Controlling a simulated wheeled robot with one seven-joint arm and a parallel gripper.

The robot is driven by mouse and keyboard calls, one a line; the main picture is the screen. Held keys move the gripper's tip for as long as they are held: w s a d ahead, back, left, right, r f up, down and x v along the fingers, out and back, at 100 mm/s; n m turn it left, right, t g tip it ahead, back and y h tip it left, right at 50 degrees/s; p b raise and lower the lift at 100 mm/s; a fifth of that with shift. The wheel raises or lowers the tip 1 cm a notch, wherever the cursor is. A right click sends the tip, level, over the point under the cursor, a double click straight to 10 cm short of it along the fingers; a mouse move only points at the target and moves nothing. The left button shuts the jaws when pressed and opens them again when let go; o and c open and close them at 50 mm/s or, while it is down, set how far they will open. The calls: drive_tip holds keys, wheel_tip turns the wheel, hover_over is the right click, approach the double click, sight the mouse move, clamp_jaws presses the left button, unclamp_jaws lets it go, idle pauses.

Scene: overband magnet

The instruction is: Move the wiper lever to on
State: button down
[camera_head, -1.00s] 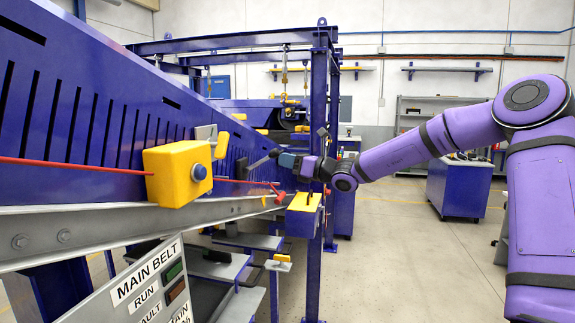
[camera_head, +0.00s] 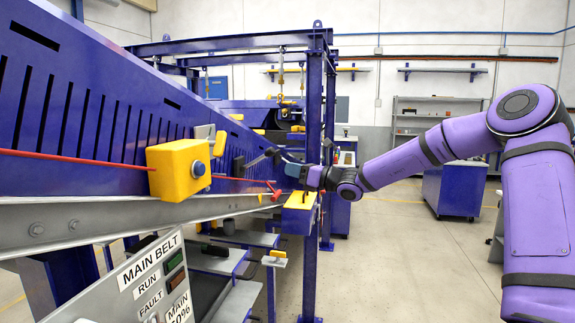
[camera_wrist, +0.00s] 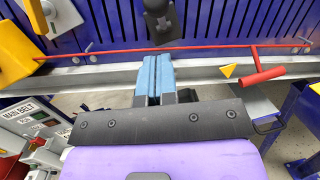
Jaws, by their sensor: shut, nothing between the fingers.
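A dark lever with a grey rod and black knob (camera_head: 272,153), which looks like the wiper lever, sticks out from its black mount (camera_head: 238,166) on the blue slotted side wall. In the wrist view its dark knob (camera_wrist: 157,22) stands at the top centre, just beyond my fingertips. My gripper (camera_head: 288,168) is shut and empty, close to the knob on its near side. No on or off marking is readable.
A yellow box with a blue button (camera_head: 178,168) juts out left of the lever. A red pull cord (camera_head: 75,157) runs along the wall to a red T-handle (camera_wrist: 262,77). A grey rail (camera_head: 110,213) passes below. A blue post (camera_head: 314,130) stands close to my forearm.

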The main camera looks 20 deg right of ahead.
drive_tip(key=r+v, duration=0.1)
drive_tip(key=v, duration=0.8)
drive_tip(key=shift+r, duration=0.2)
drive_tip(key=shift+d, duration=0.15)
drive_tip(key=s+a+f+n+g+h, duration=0.3)
drive_tip(key=s+a+n+g, duration=0.2)
drive_tip(key=s+a+n, duration=0.25)
drive_tip(key=s+a+f+n+g+h, duration=0.2)
drive_tip(key=s+a+n+g, duration=0.3)
drive_tip(key=s+a+n, duration=0.25)
drive_tip(key=s+d+r+n+h, duration=0.1)
drive_tip(key=s+d+n+h, duration=0.1)
drive_tip(key=s, duration=0.6)
drive_tip(key=s+d+r+n+t+h, duration=0.1)
drive_tip(key=s+d+r+n+h, duration=0.1)
drive_tip(key=s+n, duration=0.4)
drive_tip(key=s+d+r+n+t+h, duration=0.1)
drive_tip(key=s+d+n+h, duration=0.3)
drive_tip(key=s, duration=0.7)
drive_tip(key=shift+s+r+n+h, duration=0.4)
drive_tip(key=shift+r+h, duration=0.35)
drive_tip(key=shift+h, duration=0.25)
